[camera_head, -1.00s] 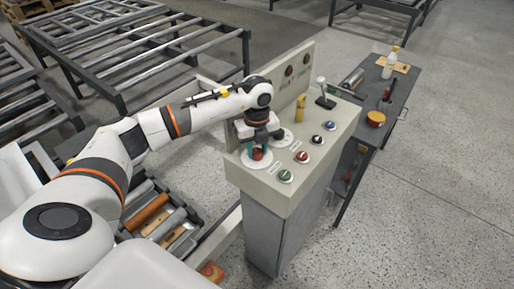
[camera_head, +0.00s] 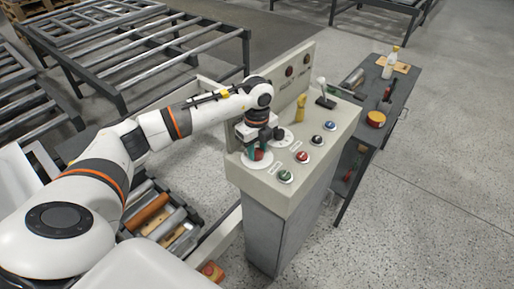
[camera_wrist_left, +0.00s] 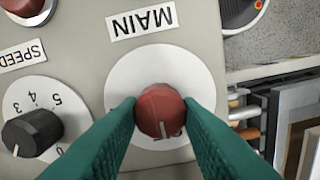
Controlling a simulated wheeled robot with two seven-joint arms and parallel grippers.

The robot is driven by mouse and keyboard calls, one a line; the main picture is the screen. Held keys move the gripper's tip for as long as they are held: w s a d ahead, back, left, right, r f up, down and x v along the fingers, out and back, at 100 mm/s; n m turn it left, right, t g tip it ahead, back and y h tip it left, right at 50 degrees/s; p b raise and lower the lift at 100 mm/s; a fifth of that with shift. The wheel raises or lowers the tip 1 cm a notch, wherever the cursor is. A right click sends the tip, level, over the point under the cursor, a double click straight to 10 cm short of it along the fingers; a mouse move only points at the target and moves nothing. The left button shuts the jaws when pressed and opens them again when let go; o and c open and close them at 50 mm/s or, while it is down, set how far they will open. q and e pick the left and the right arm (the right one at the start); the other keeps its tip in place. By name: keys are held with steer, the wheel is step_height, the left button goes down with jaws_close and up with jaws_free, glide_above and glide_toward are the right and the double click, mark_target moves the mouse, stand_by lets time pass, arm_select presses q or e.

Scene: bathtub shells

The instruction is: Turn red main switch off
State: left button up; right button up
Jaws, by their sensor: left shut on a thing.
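The red main switch (camera_wrist_left: 160,108) is a round red knob on a white disc under the label MAIN (camera_wrist_left: 142,20), which appears upside down in the left wrist view. A white line on the knob points to the bottom of that view. My left gripper (camera_wrist_left: 162,112) is shut on the knob, one green finger on each side. The fingers hide part of the disc. In the head view my left gripper (camera_head: 257,149) points down at the panel from above, and the red knob (camera_head: 259,155) shows between its fingers.
The control panel (camera_head: 272,185) also bears red (camera_head: 302,157), green (camera_head: 285,176) and blue (camera_head: 330,126) buttons and a lever (camera_head: 322,88). A black SPEED dial (camera_wrist_left: 32,130) is close to my fingers. A dark side table (camera_head: 385,90) stands at right. Open floor lies beyond it.

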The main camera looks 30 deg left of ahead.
mark_target(257, 151)
arm_select(q)
steer(key=shift+w+r, duration=0.1)
steer(key=o, duration=1)
step_height(257, 151, up, 12)
steer(key=b, duration=0.2)
steer(key=shift+b, duration=0.35)
